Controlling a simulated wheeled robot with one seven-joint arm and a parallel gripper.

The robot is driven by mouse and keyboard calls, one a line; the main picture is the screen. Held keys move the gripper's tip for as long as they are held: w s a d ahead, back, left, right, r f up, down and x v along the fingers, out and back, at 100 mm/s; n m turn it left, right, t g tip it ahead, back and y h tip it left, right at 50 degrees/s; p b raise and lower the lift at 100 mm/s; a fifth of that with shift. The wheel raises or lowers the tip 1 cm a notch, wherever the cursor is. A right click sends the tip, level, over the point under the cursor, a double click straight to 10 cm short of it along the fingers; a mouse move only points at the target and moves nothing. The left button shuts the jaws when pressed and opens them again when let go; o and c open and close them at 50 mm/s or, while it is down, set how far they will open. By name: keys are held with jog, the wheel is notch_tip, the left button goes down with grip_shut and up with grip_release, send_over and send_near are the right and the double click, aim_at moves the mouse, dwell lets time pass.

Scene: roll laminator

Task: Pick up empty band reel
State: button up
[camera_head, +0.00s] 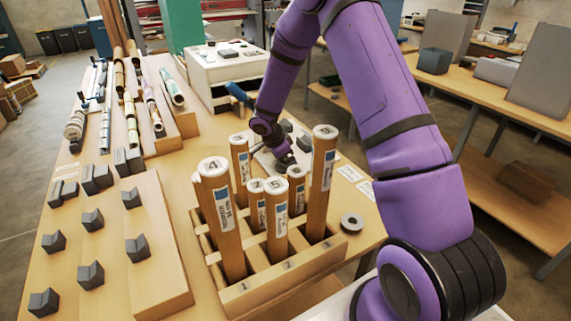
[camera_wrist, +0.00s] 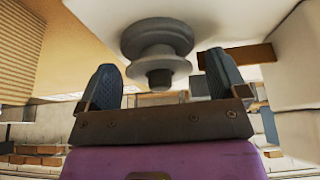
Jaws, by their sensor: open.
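My gripper (camera_wrist: 162,82) is open in the wrist view, with its two dark ribbed fingertips apart. A grey, round, flanged piece (camera_wrist: 157,42), shaped like a spool with a narrow end, lies between and beyond the fingertips. It looks like the band reel, but I cannot tell for sure. No contact with the fingers is visible. In the head view my gripper (camera_head: 284,160) is low over the table behind the upright tubes, partly hidden by them.
A wooden rack (camera_head: 285,285) holds several tall brown tubes (camera_head: 222,220) close in front of my gripper. Grey blocks stand on the left board (camera_head: 150,240). Rolls lie at the back left. A white machine (camera_head: 225,70) stands behind. White labels (camera_head: 350,173) lie right of the rack.

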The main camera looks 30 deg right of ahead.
jog(key=c, duration=1)
jog(key=shift+r, duration=0.15)
